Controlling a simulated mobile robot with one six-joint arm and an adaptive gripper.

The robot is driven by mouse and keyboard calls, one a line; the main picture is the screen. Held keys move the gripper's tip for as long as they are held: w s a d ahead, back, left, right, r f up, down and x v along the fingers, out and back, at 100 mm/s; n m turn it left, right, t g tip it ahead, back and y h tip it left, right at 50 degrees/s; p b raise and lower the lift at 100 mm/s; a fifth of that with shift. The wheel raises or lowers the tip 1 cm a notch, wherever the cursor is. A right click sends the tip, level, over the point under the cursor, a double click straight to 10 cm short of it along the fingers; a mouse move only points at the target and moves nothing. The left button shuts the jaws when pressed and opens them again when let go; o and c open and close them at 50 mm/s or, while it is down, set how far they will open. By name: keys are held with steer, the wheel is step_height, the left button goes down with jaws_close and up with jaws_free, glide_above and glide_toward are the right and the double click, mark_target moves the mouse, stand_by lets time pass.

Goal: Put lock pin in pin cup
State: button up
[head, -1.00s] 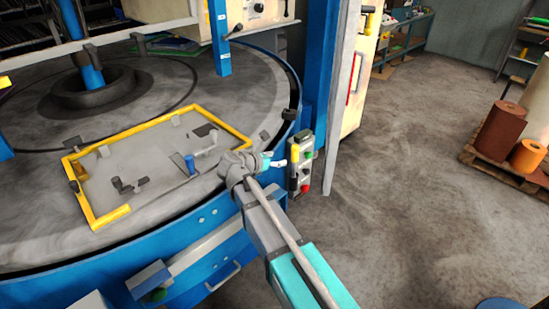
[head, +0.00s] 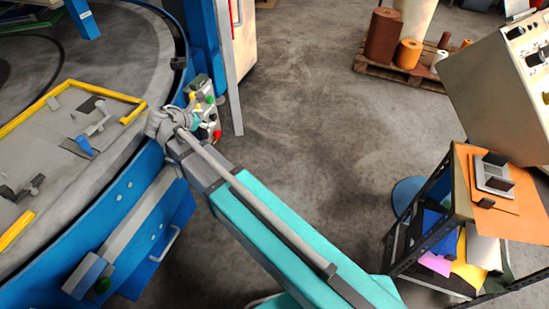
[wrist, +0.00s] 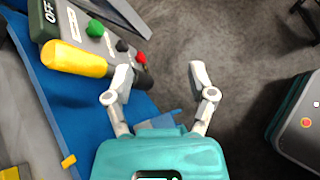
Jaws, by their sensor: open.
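I cannot pick out a lock pin or a pin cup with certainty. A thick yellow handle (wrist: 75,59) on the box's near side lies left of my left finger. In the head view my gripper (head: 203,117) is small and partly hidden beside the box.
A blue-rimmed round machine table fills the left. A cart (head: 462,190) with an orange sheet and a grey bracket (head: 493,177) stands at right, below a beige console (head: 500,85). A pallet (head: 400,75) with rolls is at the back. The floor between is open.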

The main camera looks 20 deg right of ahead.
steer(key=s+d+f+m+g+y, duration=0.3)
steer(key=s+d+m, duration=0.5)
steer(key=m, duration=0.3)
steer(key=s+d+f+m+g+y, duration=0.4)
steer(key=s+d+m, duration=0.4)
steer(key=d+m, duration=0.3)
steer(key=shift+f+m+g+y, duration=0.3)
steer(key=shift+f+m+y, duration=0.1)
steer(key=shift+f+y, duration=0.1)
steer(key=shift+c, duration=1)
